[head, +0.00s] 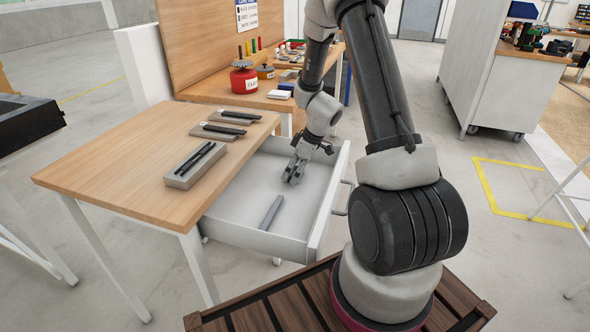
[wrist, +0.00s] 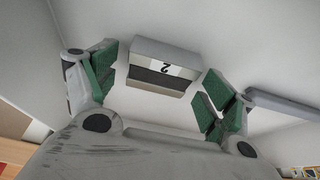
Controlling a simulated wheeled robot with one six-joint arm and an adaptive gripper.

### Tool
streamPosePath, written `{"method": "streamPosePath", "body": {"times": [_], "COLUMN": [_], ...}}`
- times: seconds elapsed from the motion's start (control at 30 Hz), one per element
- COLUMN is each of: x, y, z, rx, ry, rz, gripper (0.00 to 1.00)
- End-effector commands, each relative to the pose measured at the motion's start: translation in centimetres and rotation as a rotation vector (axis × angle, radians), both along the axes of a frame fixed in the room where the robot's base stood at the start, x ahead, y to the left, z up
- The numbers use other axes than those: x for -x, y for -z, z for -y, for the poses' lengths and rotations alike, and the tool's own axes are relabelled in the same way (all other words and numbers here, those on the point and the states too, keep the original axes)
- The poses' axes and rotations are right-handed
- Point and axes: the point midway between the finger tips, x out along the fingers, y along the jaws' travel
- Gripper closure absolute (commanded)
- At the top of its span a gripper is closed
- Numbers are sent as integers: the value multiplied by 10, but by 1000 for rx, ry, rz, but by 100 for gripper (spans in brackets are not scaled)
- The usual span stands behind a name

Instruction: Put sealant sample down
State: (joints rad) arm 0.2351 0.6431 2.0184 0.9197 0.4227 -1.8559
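A short grey block with a white label marked "2" and a dark stripe, apparently the sealant sample (wrist: 163,66), lies on the floor of the open drawer (head: 237,205). My gripper (head: 292,174) is down inside the drawer, toward its far end. In the wrist view my gripper (wrist: 161,74) is open, with a green-padded finger on each side of the block. Narrow gaps show between the pads and the block. In the head view the gripper hides the block. A longer grey bar (head: 271,212) lies nearer in the drawer; it also shows in the wrist view (wrist: 285,105).
The wooden tabletop (head: 110,172) beside the drawer carries a grey tray (head: 180,180) with dark sticks and two flatter holders (head: 218,131) behind it. The drawer's walls surround my gripper. A red can (head: 244,80) and other items stand on the bench behind.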

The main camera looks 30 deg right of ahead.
Motion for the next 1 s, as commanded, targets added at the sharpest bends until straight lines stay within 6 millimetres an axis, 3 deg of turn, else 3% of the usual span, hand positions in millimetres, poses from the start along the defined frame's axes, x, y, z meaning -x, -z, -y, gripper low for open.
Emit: {"method": "streamPosePath", "body": {"times": [0.2, 0.33, 0.7, 1.0], "x": [0, 2, 24, 36], "y": [-1, -13, -87, -123], "z": [0, 3, 25, 29], "rx": [0, 1, 1, -1], "ry": [0, 0, 1, 10], "rz": [0, 2, 4, 0], "gripper": [16, 16, 16, 16]}}
